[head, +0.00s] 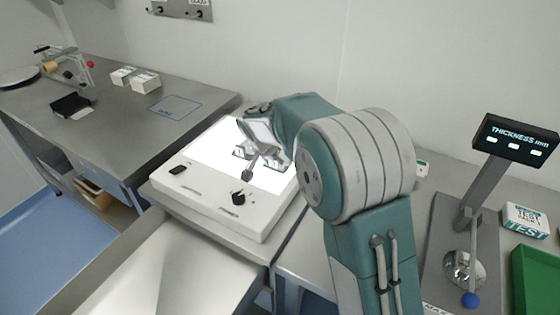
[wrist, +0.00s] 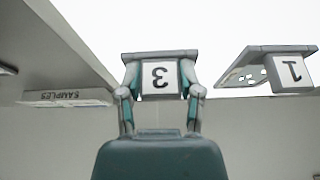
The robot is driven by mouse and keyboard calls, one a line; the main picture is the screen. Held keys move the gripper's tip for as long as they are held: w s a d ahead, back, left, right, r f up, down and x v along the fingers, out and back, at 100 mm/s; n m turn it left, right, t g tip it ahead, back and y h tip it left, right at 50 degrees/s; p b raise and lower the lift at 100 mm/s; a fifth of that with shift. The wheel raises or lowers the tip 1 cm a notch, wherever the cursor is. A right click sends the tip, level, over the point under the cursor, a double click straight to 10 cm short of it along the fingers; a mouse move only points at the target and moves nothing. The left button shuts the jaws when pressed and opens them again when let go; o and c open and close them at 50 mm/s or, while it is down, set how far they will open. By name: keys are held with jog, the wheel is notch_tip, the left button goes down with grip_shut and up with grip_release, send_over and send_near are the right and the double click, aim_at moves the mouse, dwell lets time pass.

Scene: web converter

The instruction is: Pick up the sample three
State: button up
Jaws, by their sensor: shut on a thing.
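Sample three (wrist: 159,77) is a small piece with a white tag marked 3, upside down in the wrist view, with a thin grey plate along its edge. My gripper (wrist: 160,92) is shut on it, one finger on each side of the tag. Sample one (wrist: 291,73), with a similar tag marked 1, stands apart to the right. In the head view my gripper (head: 262,150) is over the lit white panel (head: 215,150) of the light box. The tags are too small to read there, and I cannot tell whether sample three is clear of the panel.
The light box (head: 250,225) has dark knobs along its front. A steel bench (head: 120,110) with small boxes (head: 145,82) and a blue-outlined rectangle (head: 174,107) lies left. A thickness gauge (head: 515,137), a TEST box (head: 525,220) and a green bin (head: 540,275) are right.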

jog(key=shift+a+f, duration=0.1)
jog(key=shift+a, duration=0.05)
jog(key=shift+r, duration=0.2)
notch_tip(320, 180, up, 2)
jog(key=shift+a+r, duration=0.1)
jog(key=shift+r, duration=0.1)
jog(key=s+a+r, duration=0.1)
jog(key=s+r, duration=0.9)
jog(key=s, duration=0.4)
jog(key=shift+a, duration=0.35)
